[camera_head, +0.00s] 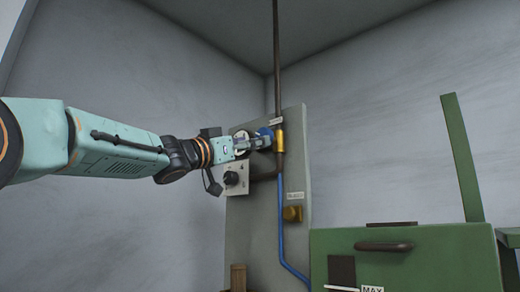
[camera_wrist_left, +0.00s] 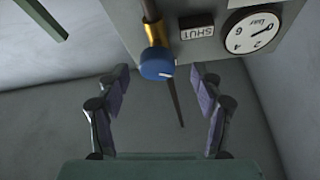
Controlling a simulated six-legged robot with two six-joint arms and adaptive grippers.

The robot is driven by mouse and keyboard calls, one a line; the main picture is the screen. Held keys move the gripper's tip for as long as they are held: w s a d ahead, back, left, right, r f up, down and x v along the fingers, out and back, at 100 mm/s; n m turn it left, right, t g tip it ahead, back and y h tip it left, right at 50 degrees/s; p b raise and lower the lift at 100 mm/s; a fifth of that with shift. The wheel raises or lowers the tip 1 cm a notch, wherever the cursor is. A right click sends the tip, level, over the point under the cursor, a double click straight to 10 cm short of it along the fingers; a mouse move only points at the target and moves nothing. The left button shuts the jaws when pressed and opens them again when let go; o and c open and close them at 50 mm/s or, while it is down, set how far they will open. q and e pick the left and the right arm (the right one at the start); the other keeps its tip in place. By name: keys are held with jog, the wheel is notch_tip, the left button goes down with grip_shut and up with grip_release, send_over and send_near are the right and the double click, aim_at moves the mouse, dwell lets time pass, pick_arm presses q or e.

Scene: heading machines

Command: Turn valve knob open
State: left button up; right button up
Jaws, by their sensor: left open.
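The blue valve knob (camera_head: 265,132) sits on a brass valve body (camera_head: 280,140) on the pipe at the grey panel. In the left wrist view the round knob (camera_wrist_left: 158,68) has a small white mark at its edge, and the brass body (camera_wrist_left: 156,33) is above it. My left gripper (camera_head: 262,143) is at the knob, partly covering it in the head view. In the left wrist view its fingers (camera_wrist_left: 160,76) are spread on either side of the knob, with visible gaps. I cannot tell how deep the knob lies between them. My right gripper is not in view.
A label reading SHUT (camera_wrist_left: 197,32) and a pressure gauge (camera_wrist_left: 252,31) are beside the valve. A dial plate (camera_head: 236,178), a brass fitting (camera_head: 293,214) and a blue hose (camera_head: 281,225) are lower on the panel (camera_head: 255,230). A green cabinet (camera_head: 440,260) stands right.

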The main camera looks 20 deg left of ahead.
aim_at(271, 138)
pick_arm(q)
jog(key=w+d+n+p, duration=0.1)
jog(key=w, duration=0.1)
jog(key=w+r+n+y+p, duration=0.1)
jog(key=w+d+r+n+p, duration=0.1)
jog(key=w, duration=0.1)
jog(key=shift+w+d+r+t+y, duration=0.1)
jog(key=shift+w+d+t+y, duration=0.2)
jog(key=shift+w+d, duration=0.05)
jog(key=shift+w+d+r, duration=0.15)
jog(key=shift+d+r, duration=0.1)
jog(key=shift+d, duration=0.1)
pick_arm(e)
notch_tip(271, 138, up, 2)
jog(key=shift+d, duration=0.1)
